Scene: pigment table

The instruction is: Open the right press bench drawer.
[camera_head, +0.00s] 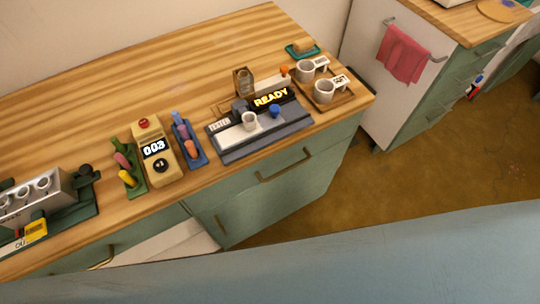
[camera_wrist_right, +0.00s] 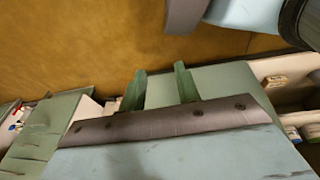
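In the head view a long wooden-topped bench has green fronts. Its right drawer (camera_head: 311,160) has a brass bar handle (camera_head: 285,167) and looks shut. Another brass handle (camera_head: 101,262) shows at lower left, beside a pale surface below the counter. I cannot tell from the pictures which bench is the press bench. In the right wrist view my right gripper (camera_wrist_right: 159,70) has its two green fingers apart, with nothing between them. A green panel (camera_wrist_right: 222,82) is just beyond the fingers; I cannot tell whether they touch it. My left gripper is out of view.
The counter carries a tester station (camera_head: 260,123) reading READY, a counter device (camera_head: 156,151) reading 003, and a tray (camera_head: 343,97) with two cups. Another bench with a pink towel (camera_head: 404,53) stands right. In the wrist view an open pale compartment (camera_wrist_right: 285,65) holds small items.

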